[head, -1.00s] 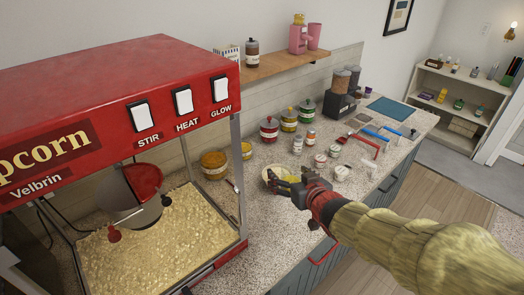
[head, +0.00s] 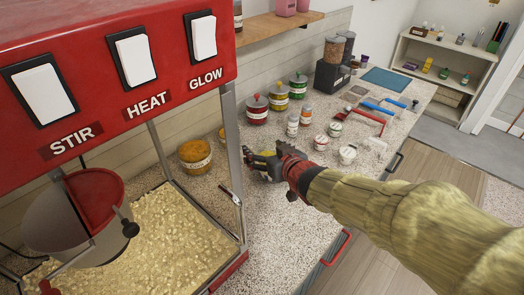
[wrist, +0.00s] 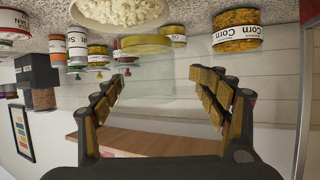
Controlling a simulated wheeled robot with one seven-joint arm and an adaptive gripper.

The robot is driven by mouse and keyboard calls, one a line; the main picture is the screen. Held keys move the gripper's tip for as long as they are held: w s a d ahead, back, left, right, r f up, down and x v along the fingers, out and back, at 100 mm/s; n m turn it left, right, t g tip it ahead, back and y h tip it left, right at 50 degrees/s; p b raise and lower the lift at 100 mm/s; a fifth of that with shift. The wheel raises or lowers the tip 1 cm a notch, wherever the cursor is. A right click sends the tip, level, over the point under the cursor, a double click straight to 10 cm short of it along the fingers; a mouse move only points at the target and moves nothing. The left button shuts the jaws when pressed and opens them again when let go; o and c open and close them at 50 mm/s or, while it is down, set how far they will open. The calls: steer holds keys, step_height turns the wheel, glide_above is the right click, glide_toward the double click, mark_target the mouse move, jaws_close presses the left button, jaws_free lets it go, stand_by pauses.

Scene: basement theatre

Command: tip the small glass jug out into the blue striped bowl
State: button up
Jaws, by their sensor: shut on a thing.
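My gripper (head: 262,162) is over the counter beside the popcorn machine. In the wrist view its fingers (wrist: 165,95) stand apart on either side of a clear, faintly green glass shape, the small glass jug (wrist: 152,78). A yellow band shows at the jug's far end; I cannot tell whether it is its contents. In the head view my gripper largely hides the jug. A pale bowl (wrist: 125,20) heaped with popcorn shows at the top of the upside-down wrist view, beyond the jug. Its stripes cannot be made out. I see no stream falling.
The red popcorn machine (head: 110,75) stands close on the left. A corn jar (head: 195,156) is behind my gripper. Several lidded canisters, including a red one (head: 256,110), line the wall. Small jars and a white tub (head: 347,155) stand right. The front counter is clear.

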steer(key=shift+r+p, duration=0.2)
steer(key=shift+p, duration=0.3)
steer(key=shift+r+m+g+y+p, duration=0.4)
steer(key=shift+m+g+p, duration=0.3)
steer(key=shift+p, duration=4)
steer(key=shift+s+r+m+g+y+p, duration=0.1)
steer(key=shift+r+m+g+y+p, duration=0.25)
steer(key=shift+p, duration=2)
steer(key=shift+r+m+g+y+p, duration=0.1)
steer(key=shift+m+g+y+p, duration=0.3)
steer(key=shift+p, duration=1.9)
steer(key=shift+w+d+f+m+g+y+p, duration=0.2)
steer(key=shift+m+g+p, duration=0.25)
steer(key=shift+p, duration=0.95)
steer(key=shift+w+a+r+m+g+y+p, duration=0.1)
steer(key=shift+m+g+y+p, duration=0.3)
steer(key=shift+p, duration=1)
steer(key=shift+d+f+m+g+y+p, duration=0.1)
steer(key=shift+d+m+g+y+p, duration=0.3)
steer(key=shift+p, duration=0.95)
steer(key=shift+w+a+m+p, duration=0.15)
steer(key=shift+m+p, duration=0.35)
steer(key=shift+p, duration=0.05)
steer(key=shift+f+g+p, duration=0.1)
steer(key=shift+g+p, duration=0.2)
steer(key=shift+p, duration=0.05)
